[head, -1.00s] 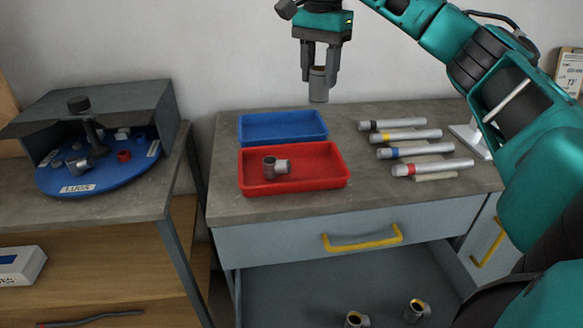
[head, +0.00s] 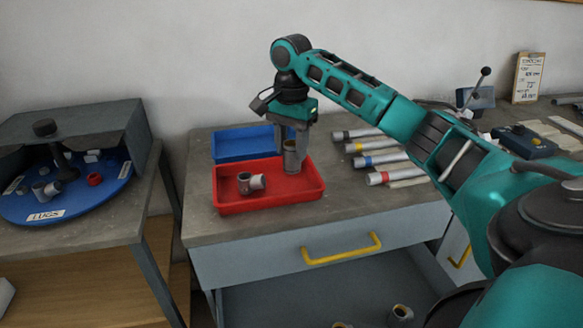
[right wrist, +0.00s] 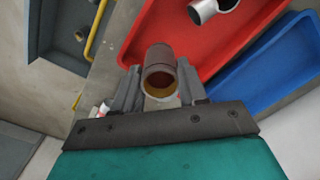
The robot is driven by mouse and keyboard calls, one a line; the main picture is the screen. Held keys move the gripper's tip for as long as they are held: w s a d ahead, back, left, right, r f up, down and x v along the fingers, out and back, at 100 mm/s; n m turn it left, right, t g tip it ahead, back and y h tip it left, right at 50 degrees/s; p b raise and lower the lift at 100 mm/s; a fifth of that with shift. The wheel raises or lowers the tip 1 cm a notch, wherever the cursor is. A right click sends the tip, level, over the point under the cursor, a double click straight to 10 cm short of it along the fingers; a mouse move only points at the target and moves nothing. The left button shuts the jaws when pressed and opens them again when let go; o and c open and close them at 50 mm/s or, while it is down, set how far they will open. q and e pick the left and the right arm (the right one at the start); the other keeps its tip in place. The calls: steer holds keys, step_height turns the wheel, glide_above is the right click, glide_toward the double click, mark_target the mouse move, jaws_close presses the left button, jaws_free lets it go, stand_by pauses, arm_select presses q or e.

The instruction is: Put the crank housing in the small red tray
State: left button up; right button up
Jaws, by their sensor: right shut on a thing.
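My right gripper (head: 292,146) is shut on a grey-brown cylindrical housing (head: 291,160), held upright at the back right part of the small red tray (head: 268,204). The held housing also shows between the fingers in the right wrist view (right wrist: 159,68), with an ochre inner face. I cannot tell whether it touches the tray floor. Another grey housing with a side stub (head: 246,184) lies in the left part of the red tray, and it shows in the wrist view (right wrist: 208,10). My left gripper is not in view.
A blue tray (head: 228,148) stands right behind the red one. Several colour-banded tubes (head: 385,175) lie to the right. An open drawer (head: 290,290) below holds more housings (head: 401,312). A blue turntable (head: 75,205) with small parts stands at left.

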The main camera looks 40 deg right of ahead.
mark_target(292, 168)
step_height(292, 168, down, 5)
steer(key=shift+f, duration=0.5)
steer(key=o, duration=1.1)
steer(key=shift+f, duration=0.15)
step_height(292, 168, up, 12)
steer(key=shift+r, duration=0.2)
steer(key=shift+s+f, duration=0.1)
